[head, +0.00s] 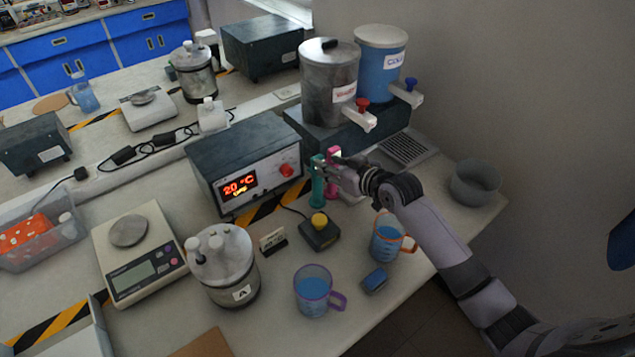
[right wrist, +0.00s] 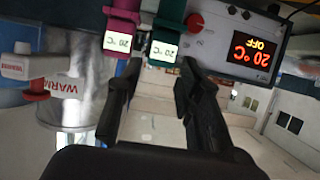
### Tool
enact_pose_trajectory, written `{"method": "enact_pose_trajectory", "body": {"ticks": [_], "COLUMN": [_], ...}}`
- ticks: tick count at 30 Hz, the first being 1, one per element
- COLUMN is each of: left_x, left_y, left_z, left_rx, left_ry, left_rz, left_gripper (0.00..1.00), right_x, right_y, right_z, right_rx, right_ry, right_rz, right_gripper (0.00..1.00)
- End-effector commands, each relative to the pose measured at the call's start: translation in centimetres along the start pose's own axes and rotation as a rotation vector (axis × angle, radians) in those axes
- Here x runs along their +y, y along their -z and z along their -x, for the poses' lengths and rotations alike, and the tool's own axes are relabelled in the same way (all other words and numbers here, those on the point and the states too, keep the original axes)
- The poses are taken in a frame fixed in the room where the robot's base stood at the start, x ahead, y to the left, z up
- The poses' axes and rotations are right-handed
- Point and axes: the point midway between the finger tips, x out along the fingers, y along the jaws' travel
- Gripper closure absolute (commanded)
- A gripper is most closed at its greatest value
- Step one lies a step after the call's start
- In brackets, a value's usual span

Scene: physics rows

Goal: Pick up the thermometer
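Two thermometers with small displays stand side by side in front of the hot plate's right end, one green (head: 317,186) and one pink (head: 334,153). In the right wrist view, the green thermometer (right wrist: 168,30) and the pink thermometer (right wrist: 122,22) both read 20 °C. My right gripper (head: 331,168) is at their upper parts. In the right wrist view its fingers (right wrist: 158,70) are apart, with the green one's display between the tips and the pink one's near the left tip. Contact cannot be told. My left gripper is out of view.
The heater box (head: 247,163) with a red 20 °C readout stands close left. The steel WARM dispenser (head: 328,85) and blue COLD dispenser (head: 380,62) stand behind. A blue-filled mug (head: 386,244), a purple-rimmed mug (head: 312,291) and a yellow-button box (head: 320,234) are in front.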

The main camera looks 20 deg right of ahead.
Motion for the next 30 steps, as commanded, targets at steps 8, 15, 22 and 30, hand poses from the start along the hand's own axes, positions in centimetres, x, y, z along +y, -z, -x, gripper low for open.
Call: {"method": "enact_pose_trajectory", "body": {"ticks": [8,15,22,30], "left_x": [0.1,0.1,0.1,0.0], "left_y": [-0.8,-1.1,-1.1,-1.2], "left_z": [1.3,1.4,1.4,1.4], "left_rx": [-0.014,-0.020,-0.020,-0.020], "left_ry": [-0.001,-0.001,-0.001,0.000], "left_rz": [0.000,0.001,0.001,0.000], "left_gripper": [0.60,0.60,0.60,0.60], "right_x": [-0.2,-0.2,-0.2,-0.2], "right_y": [0.2,0.0,0.0,0.0], "right_z": [-3.5,-4.6,-4.5,-4.5], "right_rx": [-0.001,0.000,0.000,0.000], "right_ry": [0.001,0.001,0.001,0.001], "right_rz": [-0.002,0.000,0.000,0.000], "right_gripper": [0.67,0.67,0.71,0.89]}}
